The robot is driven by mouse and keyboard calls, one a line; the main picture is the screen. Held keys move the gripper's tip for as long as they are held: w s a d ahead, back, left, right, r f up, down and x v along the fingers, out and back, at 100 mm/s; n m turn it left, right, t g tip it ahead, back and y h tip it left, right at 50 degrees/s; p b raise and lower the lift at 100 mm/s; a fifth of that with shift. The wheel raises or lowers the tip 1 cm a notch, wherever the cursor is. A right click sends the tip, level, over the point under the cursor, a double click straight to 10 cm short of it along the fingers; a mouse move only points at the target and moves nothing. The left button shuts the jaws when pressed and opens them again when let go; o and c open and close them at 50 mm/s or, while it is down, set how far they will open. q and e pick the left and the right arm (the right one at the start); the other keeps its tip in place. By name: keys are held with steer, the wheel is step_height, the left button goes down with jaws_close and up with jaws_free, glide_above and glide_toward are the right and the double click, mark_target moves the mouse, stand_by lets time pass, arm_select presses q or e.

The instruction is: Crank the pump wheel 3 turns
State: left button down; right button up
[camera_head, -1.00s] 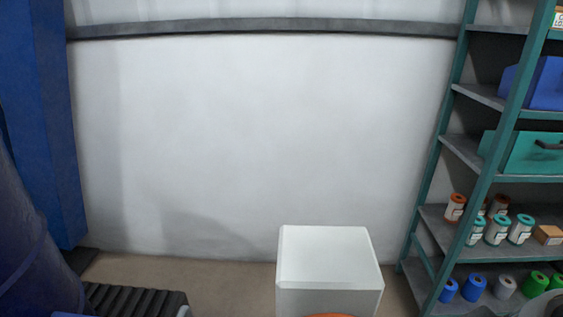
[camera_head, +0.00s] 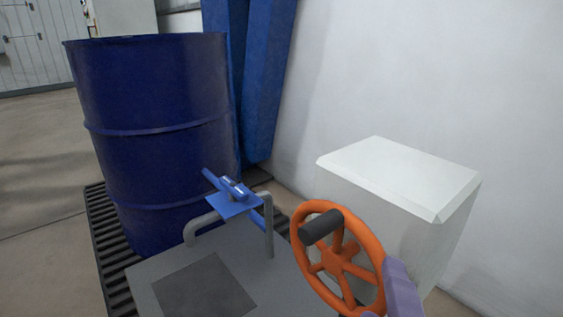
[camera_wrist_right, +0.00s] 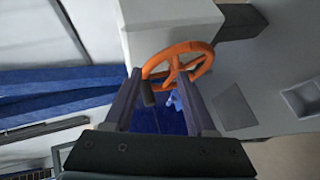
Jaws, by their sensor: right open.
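The orange pump wheel (camera_head: 337,263) is spoked, with a dark cylindrical crank handle (camera_head: 321,227) on its rim. In the head view the handle is at the wheel's upper left, facing me. The wheel (camera_wrist_right: 186,50) also shows in the right wrist view, just beyond my fingertips, with the handle (camera_wrist_right: 149,97) near the left finger. My right gripper (camera_wrist_right: 160,80) is open and empty, its fingers on either side of the view. One of its purple-grey fingers shows at the wheel's lower right in the head view; I cannot tell if it touches. My left gripper is not in view.
A white box (camera_head: 400,178) stands behind the wheel. A big blue drum (camera_head: 155,120) stands on a black slatted pallet (camera_head: 100,235).

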mark_target(317, 240)
steer(key=a+n+t+y+b, duration=0.2)
steer(key=a+n+t+b, duration=0.1)
steer(key=a+n+t, duration=0.15)
steer(key=shift+m, duration=0.35)
steer(key=w, duration=0.9)
steer(key=shift+w+d+r, duration=0.1)
steer(key=shift+w+d, duration=0.2)
steer(key=shift+d, duration=0.1)
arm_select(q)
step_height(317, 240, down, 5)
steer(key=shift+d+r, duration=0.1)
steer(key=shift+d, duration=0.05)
arm_select(e)
steer(key=shift+c, duration=0.2)
jaws_close()
